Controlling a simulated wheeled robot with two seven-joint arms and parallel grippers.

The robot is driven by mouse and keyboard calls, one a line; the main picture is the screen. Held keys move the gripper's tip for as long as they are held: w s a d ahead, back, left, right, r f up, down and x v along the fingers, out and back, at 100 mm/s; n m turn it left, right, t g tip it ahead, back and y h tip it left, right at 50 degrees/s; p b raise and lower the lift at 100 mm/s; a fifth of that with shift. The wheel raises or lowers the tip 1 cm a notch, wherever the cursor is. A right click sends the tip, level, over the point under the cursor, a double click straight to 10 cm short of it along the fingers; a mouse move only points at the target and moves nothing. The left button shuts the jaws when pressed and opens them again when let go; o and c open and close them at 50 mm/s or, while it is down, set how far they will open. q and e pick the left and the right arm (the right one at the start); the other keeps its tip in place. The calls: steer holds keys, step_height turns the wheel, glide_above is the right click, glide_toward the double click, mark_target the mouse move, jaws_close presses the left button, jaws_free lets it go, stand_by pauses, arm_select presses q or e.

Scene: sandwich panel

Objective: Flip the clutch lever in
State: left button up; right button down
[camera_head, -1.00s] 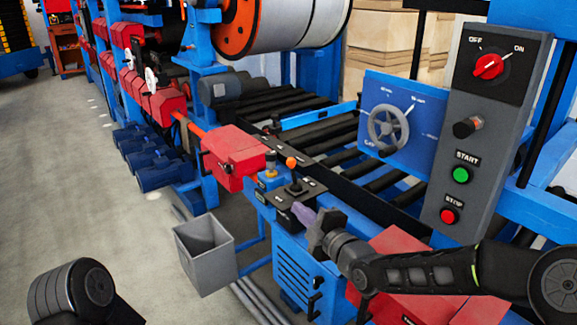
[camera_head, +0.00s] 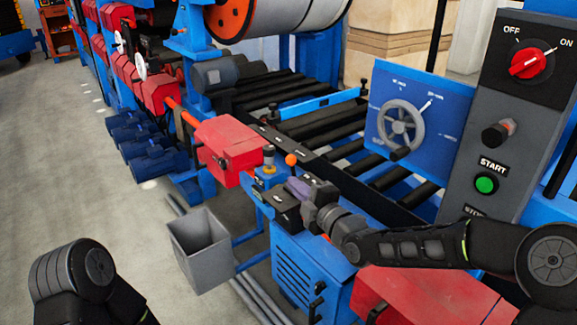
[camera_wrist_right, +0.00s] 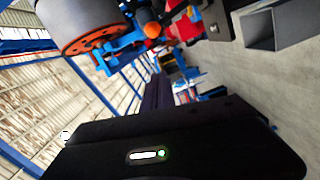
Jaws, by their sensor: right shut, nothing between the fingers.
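A lever with an orange ball knob (camera_head: 291,159) stands on the dark control strip of the blue machine; I take it to be the clutch lever, though no label is readable. My right gripper (camera_head: 297,187) is shut and empty, just below and in front of the orange knob, above a black box (camera_head: 283,208). The fingers hide part of that box; whether they touch it I cannot tell. In the right wrist view an orange ball (camera_wrist_right: 153,31) shows beyond the dark gripper body. My left arm is at the lower left, its gripper out of view.
A red box (camera_head: 228,150) sits left of the lever. A grey bin (camera_head: 200,252) stands on the floor. A blue panel with a handwheel (camera_head: 400,125) and a grey panel with a red dial (camera_head: 530,63) and green START button (camera_head: 486,184) stand at the right.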

mark_target(294, 173)
arm_select(q)
steer(key=shift+r+p, duration=1.65)
steer(key=shift+r, duration=0.1)
arm_select(e)
steer(key=w+a+f, duration=0.1)
steer(key=w, duration=0.9)
steer(key=shift+a, duration=0.3)
steer(key=shift+w, duration=0.1)
